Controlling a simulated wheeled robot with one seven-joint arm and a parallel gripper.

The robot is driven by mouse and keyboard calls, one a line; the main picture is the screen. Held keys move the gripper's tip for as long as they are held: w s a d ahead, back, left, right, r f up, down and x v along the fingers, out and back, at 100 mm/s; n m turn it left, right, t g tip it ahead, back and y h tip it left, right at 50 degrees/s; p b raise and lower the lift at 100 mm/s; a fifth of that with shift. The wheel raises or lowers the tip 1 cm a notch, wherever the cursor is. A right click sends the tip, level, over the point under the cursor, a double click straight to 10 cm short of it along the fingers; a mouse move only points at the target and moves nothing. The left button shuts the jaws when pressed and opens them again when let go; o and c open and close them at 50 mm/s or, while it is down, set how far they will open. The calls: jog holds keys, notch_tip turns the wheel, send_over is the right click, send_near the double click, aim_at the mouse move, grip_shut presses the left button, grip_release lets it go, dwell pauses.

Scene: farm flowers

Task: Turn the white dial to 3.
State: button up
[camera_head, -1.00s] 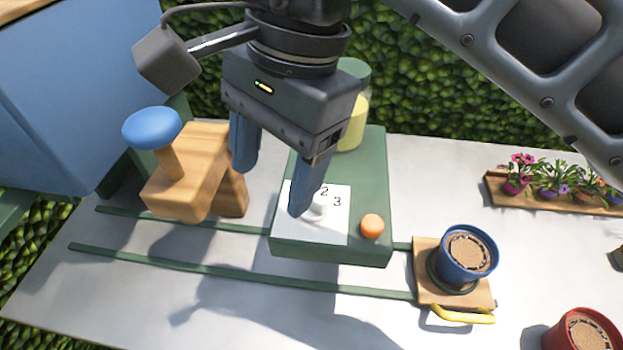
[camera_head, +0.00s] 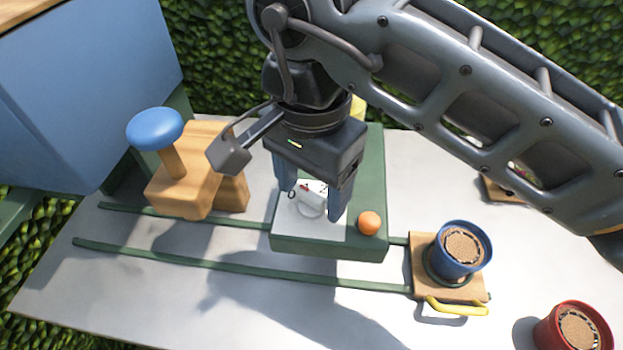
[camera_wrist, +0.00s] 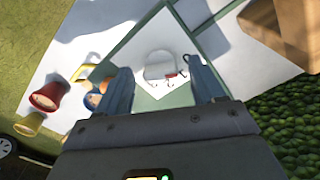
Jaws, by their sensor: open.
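The white dial (camera_head: 311,200) stands on a white number card (camera_head: 290,215) on top of the green box (camera_head: 375,190). A red mark on the dial shows between the 0 and the 2, on the far side; its exact number I cannot tell. The 3 is hidden behind a finger in the head view. My gripper (camera_head: 310,204) is open over the dial, one finger on either side. In the wrist view the dial (camera_wrist: 160,66) lies between and beyond the fingertips of my gripper (camera_wrist: 162,78). I cannot tell if the fingers touch it.
An orange knob (camera_head: 369,223) sits on the box close to the right finger. A wooden block with a blue knob (camera_head: 155,128) stands left. A blue pot (camera_head: 461,248) sits on a wooden slider with a yellow handle (camera_head: 457,308). A red pot (camera_head: 575,330) stands front right.

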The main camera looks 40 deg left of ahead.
jog(key=shift+c, duration=0.3)
jog(key=c, duration=1)
